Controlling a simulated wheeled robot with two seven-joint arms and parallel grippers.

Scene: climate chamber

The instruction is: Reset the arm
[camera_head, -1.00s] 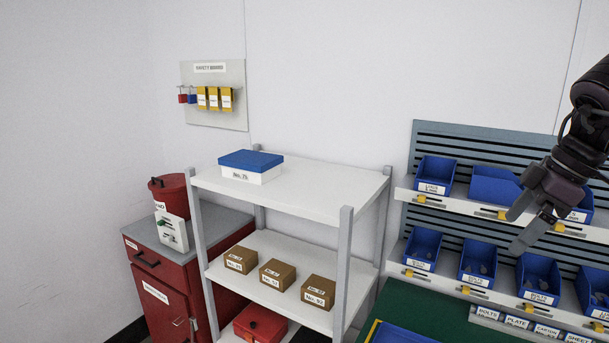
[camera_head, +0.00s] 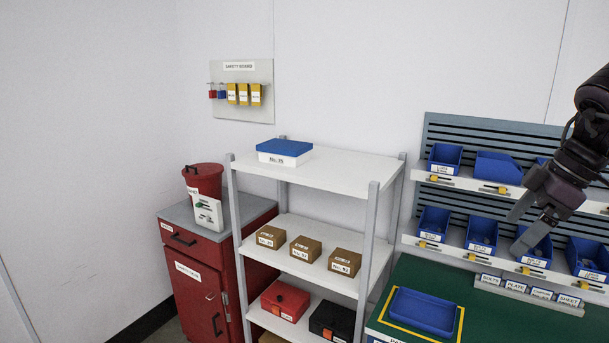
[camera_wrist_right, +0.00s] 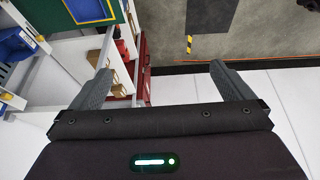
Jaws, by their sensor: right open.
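My right gripper (camera_head: 526,222) hangs at the right of the head view, in front of the rack of blue bins. Its two dark fingers are apart with nothing between them. In the right wrist view the open fingers (camera_wrist_right: 165,85) also show empty, spread over shelf, floor and wall. My left gripper is not in either view.
A white shelf unit (camera_head: 345,165) holds a blue-lidded box (camera_head: 284,152), several brown cartons (camera_head: 305,249) and a red case (camera_head: 285,300). A red cabinet (camera_head: 205,285) stands left of it. A blue tray (camera_head: 423,311) lies on the green bench (camera_head: 490,318).

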